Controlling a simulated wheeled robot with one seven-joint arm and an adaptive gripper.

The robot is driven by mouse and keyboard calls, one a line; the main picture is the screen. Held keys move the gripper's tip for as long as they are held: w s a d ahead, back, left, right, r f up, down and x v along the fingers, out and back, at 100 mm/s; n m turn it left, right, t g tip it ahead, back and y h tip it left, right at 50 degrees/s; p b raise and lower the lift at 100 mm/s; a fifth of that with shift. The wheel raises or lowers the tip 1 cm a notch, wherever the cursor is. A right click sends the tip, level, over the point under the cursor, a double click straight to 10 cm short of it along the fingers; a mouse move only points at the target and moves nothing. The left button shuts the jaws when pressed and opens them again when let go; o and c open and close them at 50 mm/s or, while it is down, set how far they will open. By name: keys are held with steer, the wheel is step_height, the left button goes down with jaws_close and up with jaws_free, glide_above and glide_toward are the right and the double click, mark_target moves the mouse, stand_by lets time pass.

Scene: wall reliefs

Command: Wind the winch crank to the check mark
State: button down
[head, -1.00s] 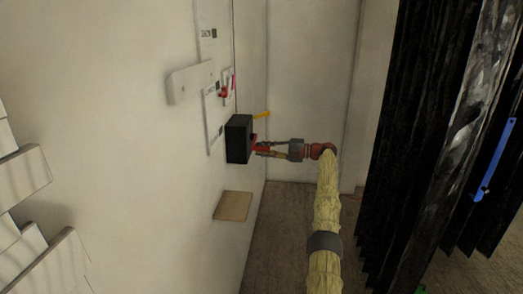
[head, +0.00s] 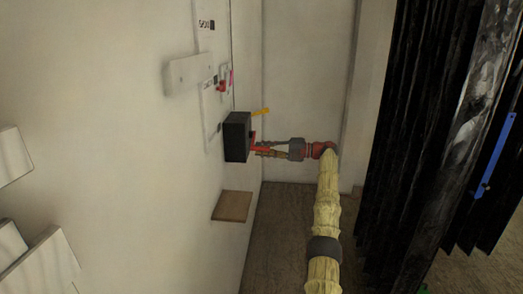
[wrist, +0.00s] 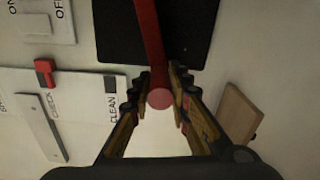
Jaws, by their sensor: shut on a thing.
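The winch is a black box (head: 237,137) on the wall, also at the top of the wrist view (wrist: 165,25). Its red crank (wrist: 150,40) runs down from the box to a round knob (wrist: 160,98). In the head view the crank (head: 259,149) is mostly hidden by the fingers. My gripper (wrist: 160,95) is shut on the crank's knob, one finger on each side. In the head view my gripper (head: 262,149) reaches the box from the right. A yellow tab (head: 261,111) stands out beside the box; I cannot tell whether it is the check mark.
A panel (wrist: 85,95) with CHECK and CLEAN labels carries a red slider (wrist: 44,73). A wooden shelf (head: 232,206) juts from the wall below the box. A pale block (head: 188,73) sticks out above. Dark hanging strips (head: 425,130) fill the right side.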

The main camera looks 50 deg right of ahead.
steer(key=shift+f, duration=0.1)
steer(key=c, duration=1.7)
jaws_free()
steer(key=shift+d, duration=0.1)
steer(key=shift+o, duration=0.3)
steer(key=shift+w+p, duration=0.1)
steer(key=shift+p, duration=0.2)
